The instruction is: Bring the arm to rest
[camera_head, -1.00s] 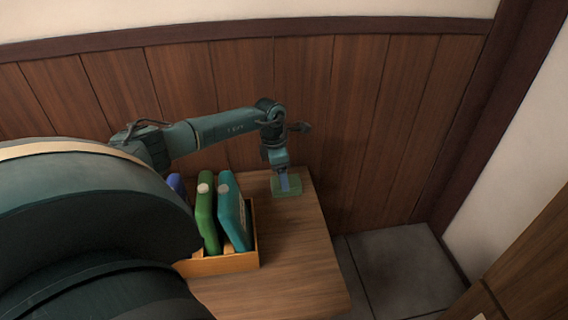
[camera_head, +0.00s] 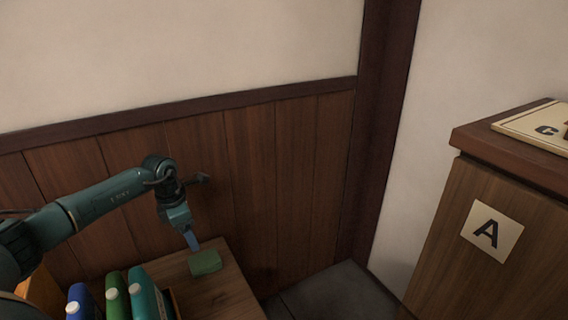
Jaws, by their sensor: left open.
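My left arm comes in from the left edge of the head view, bent at the wrist and pointing down. Its gripper (camera_head: 191,241) is open above the small wooden table (camera_head: 222,297), beside a green block-like item (camera_head: 205,261) lying on the tabletop. The fingertips look just above or behind this item; whether they touch it I cannot tell. My right gripper is out of the picture.
A wood-panelled wall (camera_head: 265,165) is behind. At right is a wooden cabinet (camera_head: 450,262) with an "A" sign (camera_head: 491,230).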

